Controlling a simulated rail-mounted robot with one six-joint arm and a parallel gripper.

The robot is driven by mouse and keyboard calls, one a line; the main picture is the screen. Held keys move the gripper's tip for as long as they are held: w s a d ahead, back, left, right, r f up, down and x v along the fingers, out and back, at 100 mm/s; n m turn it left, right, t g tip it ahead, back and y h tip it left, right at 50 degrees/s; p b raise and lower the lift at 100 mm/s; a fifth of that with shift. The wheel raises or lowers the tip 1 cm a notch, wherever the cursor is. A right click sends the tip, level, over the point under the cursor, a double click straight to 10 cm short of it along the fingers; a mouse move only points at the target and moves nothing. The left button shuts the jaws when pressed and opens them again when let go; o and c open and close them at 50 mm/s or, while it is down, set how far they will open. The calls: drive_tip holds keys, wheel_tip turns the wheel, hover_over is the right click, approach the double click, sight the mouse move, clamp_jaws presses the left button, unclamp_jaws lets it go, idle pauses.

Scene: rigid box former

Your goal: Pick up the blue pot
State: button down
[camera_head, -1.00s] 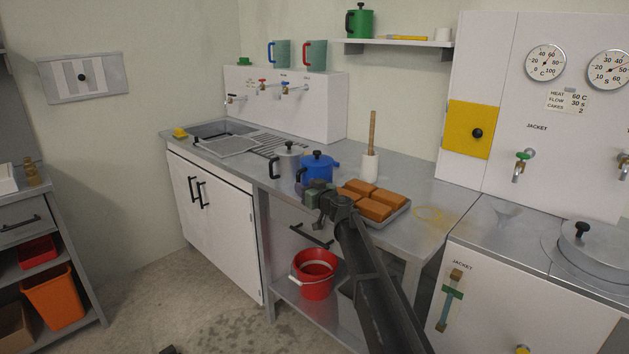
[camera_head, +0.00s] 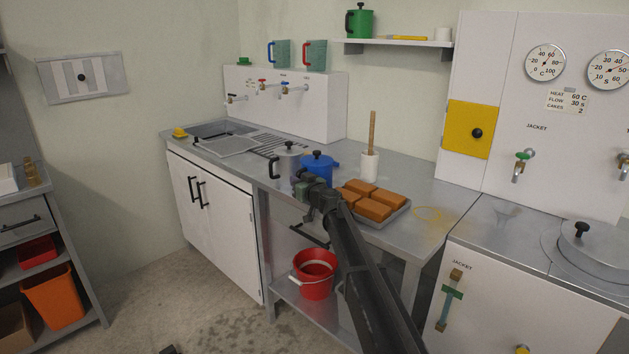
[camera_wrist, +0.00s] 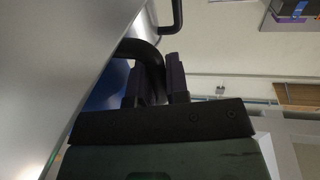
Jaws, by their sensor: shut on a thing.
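The blue pot (camera_head: 320,165), with a black-knobbed lid, stands upright on the steel counter between the grey pot and the brown blocks. My gripper (camera_head: 303,180) is at its front and hides its lower front part. In the wrist view my gripper (camera_wrist: 157,82) is shut on the pot's dark curved handle (camera_wrist: 146,52), between the two fingers. Part of the blue body (camera_wrist: 106,90) shows beside the fingers. I cannot tell a gap between the pot and the counter.
A grey pot (camera_head: 288,160) with a black handle stands close left of the blue pot. A tray (camera_head: 399,215) of brown blocks (camera_head: 373,209) lies close on the right. A white holder (camera_head: 369,166) with a wooden handle stands behind. A red bucket (camera_head: 316,282) is on the shelf below.

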drive_tip(key=shift+r, duration=0.1)
idle(0.3)
wheel_tip(320, 180, up, 20)
drive_tip(key=p, duration=2)
